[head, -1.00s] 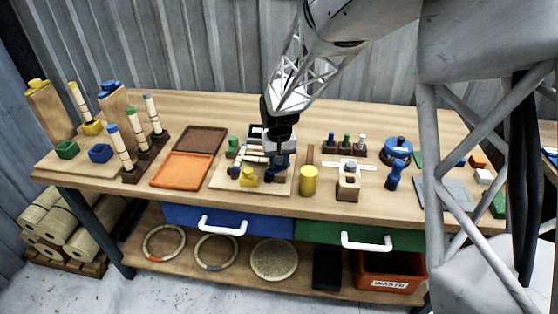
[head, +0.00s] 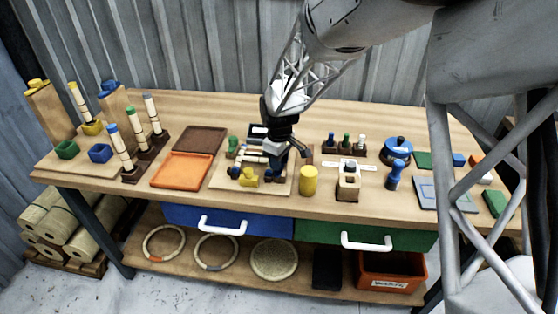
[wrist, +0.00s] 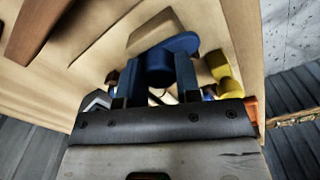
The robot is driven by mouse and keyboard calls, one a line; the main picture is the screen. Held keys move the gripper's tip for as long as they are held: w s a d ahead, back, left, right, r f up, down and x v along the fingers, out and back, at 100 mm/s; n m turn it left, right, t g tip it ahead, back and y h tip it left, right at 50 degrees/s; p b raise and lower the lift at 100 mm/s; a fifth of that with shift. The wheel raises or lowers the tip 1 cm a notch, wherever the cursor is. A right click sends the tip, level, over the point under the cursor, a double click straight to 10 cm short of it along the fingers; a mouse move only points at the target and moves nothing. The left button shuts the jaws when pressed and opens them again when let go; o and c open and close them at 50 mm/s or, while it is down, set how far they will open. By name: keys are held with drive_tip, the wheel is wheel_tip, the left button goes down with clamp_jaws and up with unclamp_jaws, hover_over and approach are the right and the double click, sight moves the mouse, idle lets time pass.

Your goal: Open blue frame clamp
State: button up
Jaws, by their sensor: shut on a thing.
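The blue frame clamp (wrist: 181,43) shows in the wrist view as a blue piece with a rounded end, reaching down between the two fingers. My gripper (wrist: 158,78) is shut on this clamp. In the head view my gripper (head: 279,168) is low over the right part of the pale bending board (head: 222,184), and its wrist and fingers hide most of the clamp. A yellow clamp (head: 248,178) stands at the board's front, and a green one (head: 233,147) at its back left. How far the blue clamp is open cannot be made out.
A yellow cylinder (head: 309,180) stands close to the right of the board. A wooden block fixture (head: 348,187) is farther right. An orange tray (head: 181,170) and a brown tray (head: 200,139) lie to the left. The table's front strip is clear.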

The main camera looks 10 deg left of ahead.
drive_tip(key=shift+r, duration=0.1)
idle(0.3)
drive_tip(key=o, duration=0.9)
drive_tip(key=shift+r, duration=3.85)
